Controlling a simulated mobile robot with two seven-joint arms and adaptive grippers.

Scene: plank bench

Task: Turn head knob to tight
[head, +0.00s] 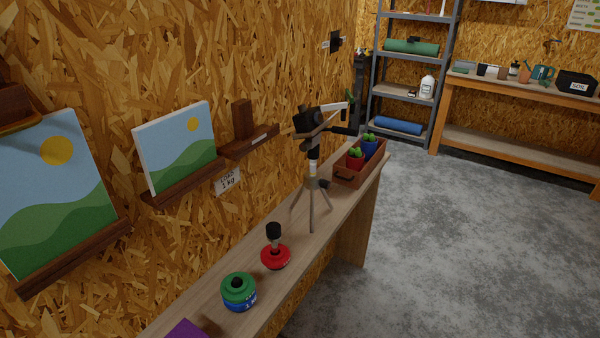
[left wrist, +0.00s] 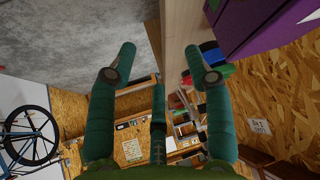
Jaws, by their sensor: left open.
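A small tripod (head: 314,190) stands upright on the narrow plank bench (head: 222,314). Its dark head (head: 306,121) carries a pale lever pointing right. The tripod is not clear in that view. My right gripper is in neither view.
On the bench are a green and blue weight (head: 239,291), a red-based item with a black top (head: 275,250), a purple object (head: 187,329) and a planter box (head: 360,165). Picture ledges (head: 185,185) jut from the wall. The concrete floor (head: 450,230) is clear.

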